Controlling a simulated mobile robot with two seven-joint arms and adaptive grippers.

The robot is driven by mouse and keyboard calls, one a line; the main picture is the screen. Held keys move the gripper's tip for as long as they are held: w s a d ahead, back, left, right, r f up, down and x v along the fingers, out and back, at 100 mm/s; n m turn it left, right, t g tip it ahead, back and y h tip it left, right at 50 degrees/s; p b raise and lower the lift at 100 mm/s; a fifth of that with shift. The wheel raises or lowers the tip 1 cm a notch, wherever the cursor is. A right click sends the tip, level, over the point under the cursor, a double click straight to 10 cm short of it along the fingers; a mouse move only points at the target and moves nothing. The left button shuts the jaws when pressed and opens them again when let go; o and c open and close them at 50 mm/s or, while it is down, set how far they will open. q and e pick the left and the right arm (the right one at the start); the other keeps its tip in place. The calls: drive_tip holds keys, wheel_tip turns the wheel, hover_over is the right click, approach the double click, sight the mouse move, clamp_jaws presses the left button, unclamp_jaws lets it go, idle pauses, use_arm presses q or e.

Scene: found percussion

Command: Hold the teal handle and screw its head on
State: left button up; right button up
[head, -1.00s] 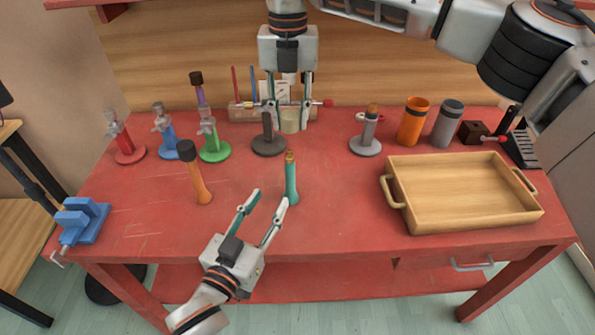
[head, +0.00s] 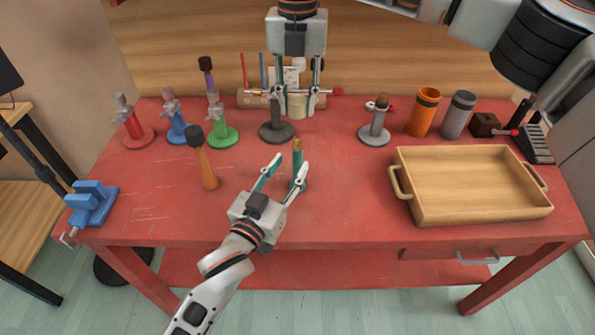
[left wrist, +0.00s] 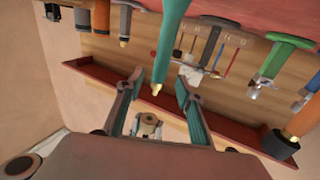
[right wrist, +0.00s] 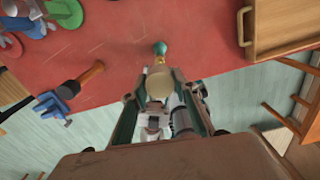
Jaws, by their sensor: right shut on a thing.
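The teal handle (head: 297,160) stands upright on the red table, its brass tip up. My left gripper (head: 289,171) is open at the handle, low over the table. In the left wrist view the handle (left wrist: 173,40) shows between the two spread fingers, with gaps on both sides. My right gripper (head: 297,106) is shut on a cream round head (head: 298,104), above and behind the handle in the head view. The right wrist view shows the head (right wrist: 160,84) between the fingers, with the teal handle (right wrist: 160,48) beyond it. The head's underside is hidden.
An orange-brown handle with a dark head (head: 203,160) stands left of the teal one. A dark grey stand (head: 277,132) is behind. A wooden tray (head: 470,185) lies at right, a blue vise (head: 90,203) at the left edge. Coloured stands line the back left.

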sight(295, 157)
use_arm(q)
drive_tip(key=shift+x, duration=2.75)
clamp_jaws()
